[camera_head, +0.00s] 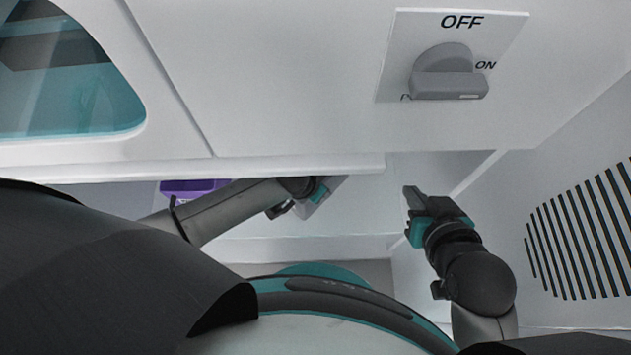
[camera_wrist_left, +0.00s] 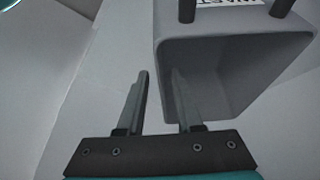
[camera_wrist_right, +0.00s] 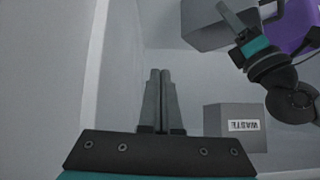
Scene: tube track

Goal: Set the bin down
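A grey open bin (camera_wrist_left: 245,65) fills the upper right of the left wrist view, its opening facing that camera. A white label, partly cut off, shows at its upper edge. My left gripper (camera_wrist_left: 159,75) has its two fingers apart, one on each side of the bin's left wall, with a gap visible between them. In the head view the left gripper's fingertips are hidden. The right wrist view shows the left gripper against a grey box (camera_wrist_right: 205,25). A lower grey box marked WASTE (camera_wrist_right: 235,140) stands apart there. My right gripper (camera_head: 408,190) is shut and empty.
A purple object (camera_head: 190,186) sits behind my left arm; it also shows in the right wrist view (camera_wrist_right: 292,25). A white panel with an OFF/ON knob (camera_head: 448,72) hangs above. A slotted white wall (camera_head: 580,240) stands right. Pale floor lies between the grippers.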

